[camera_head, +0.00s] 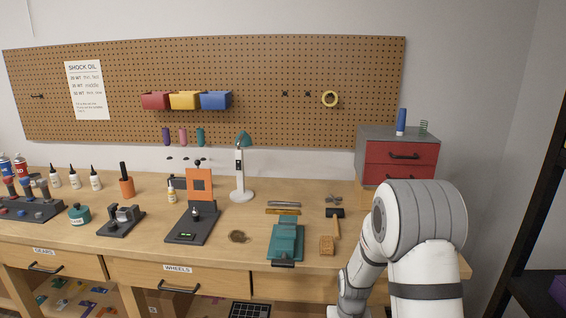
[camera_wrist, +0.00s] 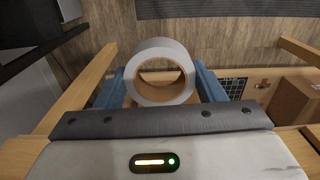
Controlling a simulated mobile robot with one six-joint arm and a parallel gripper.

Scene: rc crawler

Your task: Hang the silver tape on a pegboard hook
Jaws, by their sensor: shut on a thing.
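The silver tape (camera_wrist: 160,72) is a grey-white roll with a brown inner core. In the wrist view it sits between the two blue fingers of my gripper (camera_wrist: 160,84), which is shut on it. Its round face and open hole are turned toward the wrist camera. The brown pegboard (camera_head: 250,70) hangs on the wall in the head view. Two small dark hooks, a left one (camera_head: 285,94) and a right one (camera_head: 308,94), look bare. My gripper and the silver tape are hidden in the head view.
A wooden workbench (camera_head: 260,190) stands below the pegboard, holding a lamp (camera_head: 241,175), a teal vise (camera_head: 286,238) and several tools. A red drawer cabinet (camera_head: 400,155) stands at the right end. Red, yellow and blue bins (camera_head: 185,100) hang left of the hooks. A dark shelf (camera_head: 540,200) stands far right.

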